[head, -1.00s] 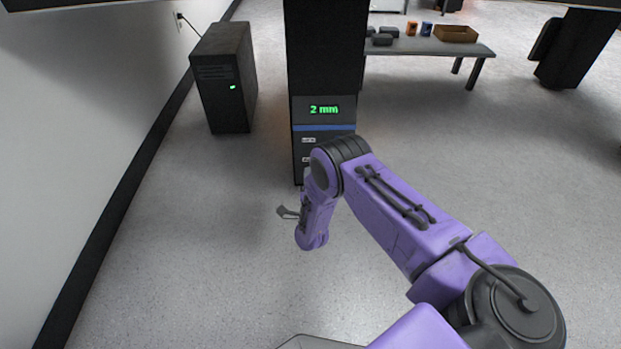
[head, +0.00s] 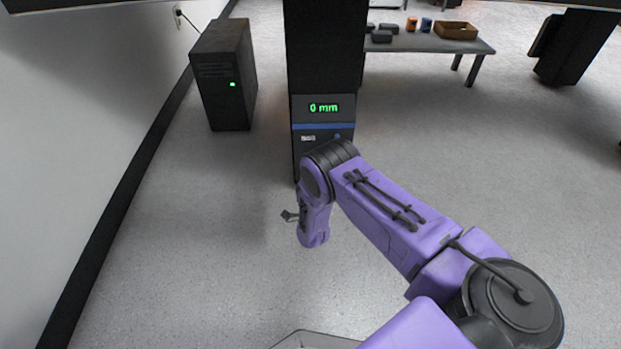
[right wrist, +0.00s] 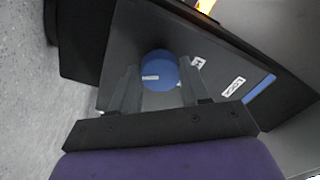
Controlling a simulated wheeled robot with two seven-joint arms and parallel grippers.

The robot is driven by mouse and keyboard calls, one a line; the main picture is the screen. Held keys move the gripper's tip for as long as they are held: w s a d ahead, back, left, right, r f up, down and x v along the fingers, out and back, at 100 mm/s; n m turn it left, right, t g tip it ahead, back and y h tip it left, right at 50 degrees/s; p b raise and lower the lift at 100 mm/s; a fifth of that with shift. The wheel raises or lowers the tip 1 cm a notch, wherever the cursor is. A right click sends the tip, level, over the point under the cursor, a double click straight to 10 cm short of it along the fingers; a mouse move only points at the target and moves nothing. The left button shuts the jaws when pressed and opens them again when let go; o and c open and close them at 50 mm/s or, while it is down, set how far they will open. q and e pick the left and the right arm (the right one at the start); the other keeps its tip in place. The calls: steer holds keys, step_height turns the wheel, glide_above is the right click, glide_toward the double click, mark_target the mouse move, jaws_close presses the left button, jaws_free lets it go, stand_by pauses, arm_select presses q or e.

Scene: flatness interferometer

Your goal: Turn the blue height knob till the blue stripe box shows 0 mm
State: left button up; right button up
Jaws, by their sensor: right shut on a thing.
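The blue stripe box (head: 322,115) is a dark cabinet front with a blue band. Its green display (head: 324,107) reads 0 mm in the head view. The blue height knob (right wrist: 158,66) is a round blue knob with a small white label, on the grey panel in the right wrist view. My right gripper (right wrist: 161,80) is shut on the knob, one finger on each side. In the head view my purple right arm hides the lower part of the box and the held knob. My left gripper is not in view.
A black computer tower (head: 222,80) with a green light stands on the floor left of the box, near the wall. A bench (head: 430,46) at the back right bears a brown tray (head: 456,31) and small items. The floor right of the box is clear.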

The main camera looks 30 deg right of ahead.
steer(key=shift+s+f, duration=0.1)
steer(key=o, duration=1.1)
steer(key=shift+c, duration=0.2)
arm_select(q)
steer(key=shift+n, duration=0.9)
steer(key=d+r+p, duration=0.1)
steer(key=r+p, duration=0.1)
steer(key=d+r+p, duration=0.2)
arm_select(e)
steer(key=v, duration=1)
steer(key=shift+s+a, duration=0.15)
steer(key=shift+s, duration=0.1)
